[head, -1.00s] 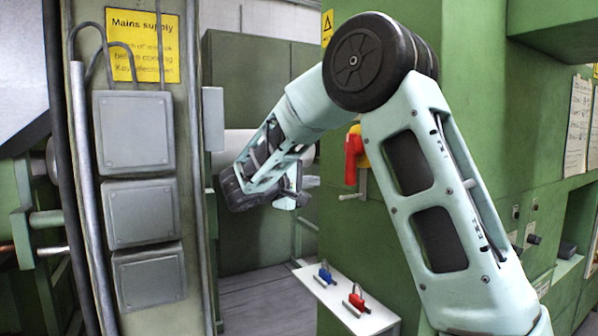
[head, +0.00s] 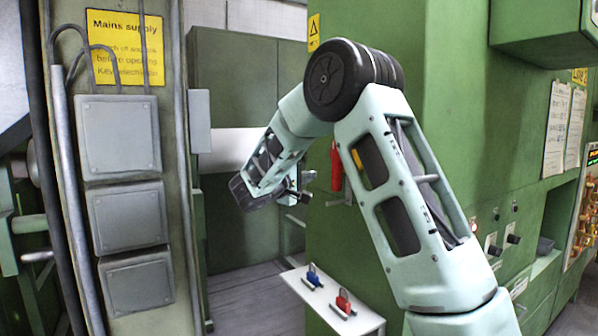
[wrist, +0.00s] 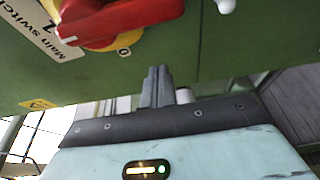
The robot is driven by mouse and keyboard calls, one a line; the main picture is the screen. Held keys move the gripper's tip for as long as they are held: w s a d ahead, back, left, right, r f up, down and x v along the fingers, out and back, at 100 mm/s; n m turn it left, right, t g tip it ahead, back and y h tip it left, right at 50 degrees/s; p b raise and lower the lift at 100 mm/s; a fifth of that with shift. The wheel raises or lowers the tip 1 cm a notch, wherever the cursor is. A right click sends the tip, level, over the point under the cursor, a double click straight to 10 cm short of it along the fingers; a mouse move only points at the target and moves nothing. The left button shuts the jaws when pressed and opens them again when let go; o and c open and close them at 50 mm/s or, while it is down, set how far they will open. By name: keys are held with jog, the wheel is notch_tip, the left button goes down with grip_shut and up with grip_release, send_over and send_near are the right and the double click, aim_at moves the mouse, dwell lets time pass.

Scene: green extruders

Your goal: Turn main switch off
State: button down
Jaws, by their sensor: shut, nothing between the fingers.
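The main switch is a red rotary handle (wrist: 118,18) on a yellow base, at the top of the wrist view. The handle's left end lies beside the "1" on the white "Main switch" label (wrist: 45,38); a "0" mark is on the yellow rim below. In the head view the red handle (head: 336,165) shows on the green cabinet, its base mostly hidden by my arm. My gripper (wrist: 157,74) is shut and empty, pointing at the green panel below the handle, apart from the handle. In the head view my gripper (head: 304,188) is left of the handle.
A small white shelf (head: 318,318) with a blue padlock (head: 313,278) and a red padlock (head: 344,303) juts out below. Grey boxes (head: 118,135) and a yellow "Mains supply" sign (head: 126,48) stand on the left column. Open floor (head: 240,290) lies between column and cabinet.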

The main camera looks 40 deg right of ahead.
aim_at(337, 166)
jog(key=shift+s+d+p, duration=0.6)
jog(key=shift+s+p, duration=0.3)
jog(key=shift+p, duration=0.05)
jog(key=shift+s+d+p, duration=0.55)
jog(key=shift+s+p, duration=0.35)
